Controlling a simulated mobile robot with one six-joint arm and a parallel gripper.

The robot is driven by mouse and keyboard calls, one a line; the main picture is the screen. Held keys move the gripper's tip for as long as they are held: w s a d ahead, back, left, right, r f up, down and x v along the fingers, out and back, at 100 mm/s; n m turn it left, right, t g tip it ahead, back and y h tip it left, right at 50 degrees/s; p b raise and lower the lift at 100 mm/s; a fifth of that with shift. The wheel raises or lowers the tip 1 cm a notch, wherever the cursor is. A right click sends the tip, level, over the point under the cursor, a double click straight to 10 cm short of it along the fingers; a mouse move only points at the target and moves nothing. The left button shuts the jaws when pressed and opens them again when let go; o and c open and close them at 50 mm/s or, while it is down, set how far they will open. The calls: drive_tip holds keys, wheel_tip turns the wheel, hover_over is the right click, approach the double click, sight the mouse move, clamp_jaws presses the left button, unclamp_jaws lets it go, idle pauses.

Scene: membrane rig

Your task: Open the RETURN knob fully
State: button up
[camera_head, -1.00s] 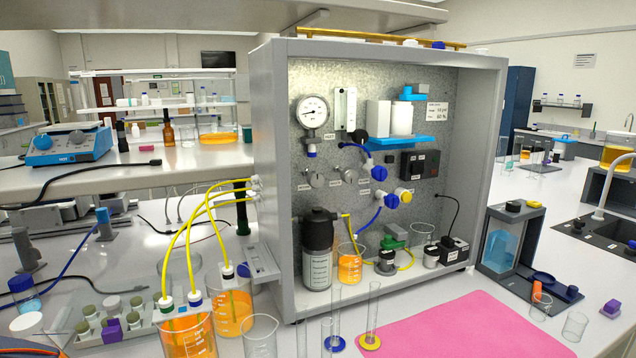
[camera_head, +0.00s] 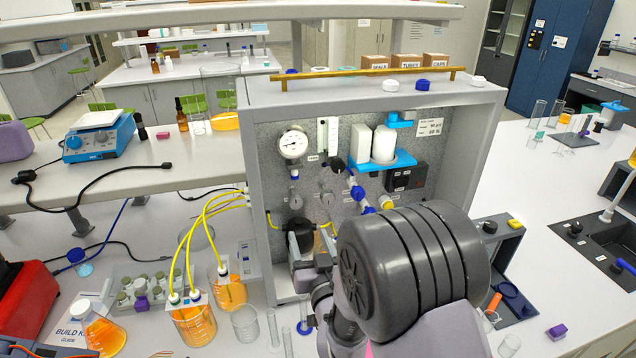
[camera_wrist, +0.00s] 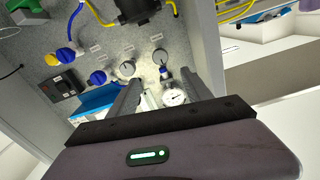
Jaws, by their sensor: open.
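The rig's back panel (camera_head: 270,170) carries a row of small labelled knobs, and I cannot read which label says RETURN. Two round grey knobs, the left (camera_head: 295,202) and the right (camera_head: 327,200), sit below the gauge (camera_head: 293,145). They also show in the wrist view, one at the picture's middle (camera_wrist: 160,57) and one left of it (camera_wrist: 127,68). Two blue knobs (camera_wrist: 97,77) (camera_wrist: 66,54) sit further left there. My gripper (camera_head: 312,240) is open and empty in front of the panel, below the grey knobs. Its spread fingers (camera_wrist: 161,80) show in the wrist view, apart from the knobs.
Yellow tubes (camera_head: 195,225) run from the rig's left side to beakers of orange liquid (camera_head: 195,325). The rig's side walls (camera_head: 252,185) flank the panel. Glass cylinders (camera_head: 288,340) stand in front.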

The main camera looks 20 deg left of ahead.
sight(296, 204)
drive_tip(key=p+x, duration=0.2)
drive_tip(key=x, duration=1.4)
drive_tip(key=shift+w+f+p, duration=0.1)
drive_tip(key=shift+p, duration=0.2)
clamp_jaws()
